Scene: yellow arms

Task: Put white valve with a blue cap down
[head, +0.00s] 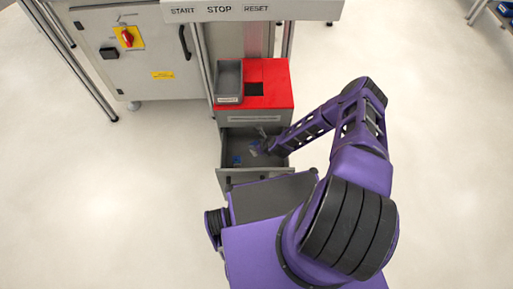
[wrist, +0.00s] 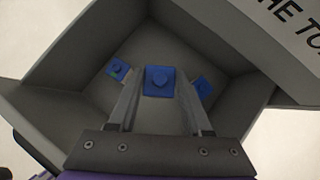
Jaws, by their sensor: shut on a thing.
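My gripper (head: 257,147) is inside the open grey drawer (head: 222,143) in the head view, pointing down into it. The valve's white body is hidden below the cap. I cannot tell whether the valve touches the drawer floor. Two more blue-capped pieces lie in the drawer, one to the left (wrist: 118,68) and one to the right (wrist: 203,87) of the held valve.
The drawer walls rise close around my gripper. A red-topped cabinet (head: 281,97) stands behind the drawer, with a grey bin (head: 229,78) on it. A large machine cabinet (head: 150,60) is at the back left. The pale floor at left and right is clear.

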